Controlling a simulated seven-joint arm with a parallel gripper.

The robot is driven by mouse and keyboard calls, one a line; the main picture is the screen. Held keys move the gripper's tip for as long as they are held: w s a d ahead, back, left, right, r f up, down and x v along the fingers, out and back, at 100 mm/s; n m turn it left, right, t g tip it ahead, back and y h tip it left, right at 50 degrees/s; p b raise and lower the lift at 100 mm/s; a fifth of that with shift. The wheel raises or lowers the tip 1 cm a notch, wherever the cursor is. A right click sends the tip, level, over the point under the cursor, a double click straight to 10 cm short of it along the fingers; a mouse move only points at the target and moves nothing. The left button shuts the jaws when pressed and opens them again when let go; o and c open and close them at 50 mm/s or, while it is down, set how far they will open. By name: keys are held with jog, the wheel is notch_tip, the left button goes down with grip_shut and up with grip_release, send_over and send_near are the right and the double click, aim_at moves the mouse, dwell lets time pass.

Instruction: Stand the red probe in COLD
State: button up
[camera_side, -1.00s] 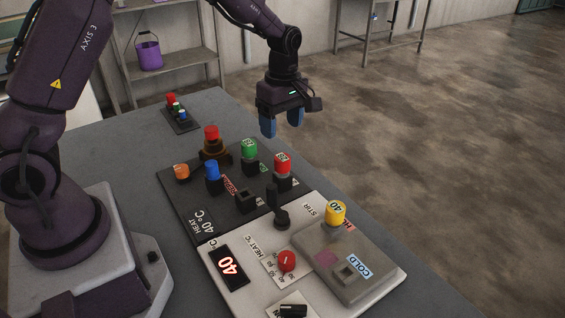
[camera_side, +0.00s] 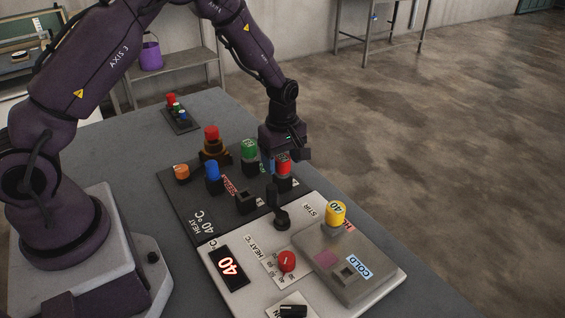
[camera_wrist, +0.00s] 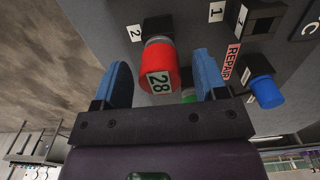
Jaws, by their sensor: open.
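The red probe (camera_side: 283,169) stands upright in a dark socket on the black panel in the side view. In the wrist view its red cap (camera_wrist: 157,72) carries a label reading 28, and the socket beside it is marked 2. My gripper (camera_side: 270,170) is at the red probe. Its two blue fingers are apart on either side of the red cap in the wrist view (camera_wrist: 165,82), with gaps showing. The COLD socket (camera_side: 345,275) is a small dark empty holder on the grey block (camera_side: 325,250), beside the blue COLD label (camera_side: 358,267).
A yellow probe (camera_side: 335,213) labelled 40 stands at the far end of the grey block. A green probe (camera_side: 249,150), a blue probe (camera_side: 212,170) and a red-topped amber piece (camera_side: 212,134) stand close to my gripper. A black lever (camera_side: 281,215) rises nearby.

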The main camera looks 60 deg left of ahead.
jog(key=shift+f, duration=0.45)
jog(key=shift+c, duration=0.2)
grip_shut()
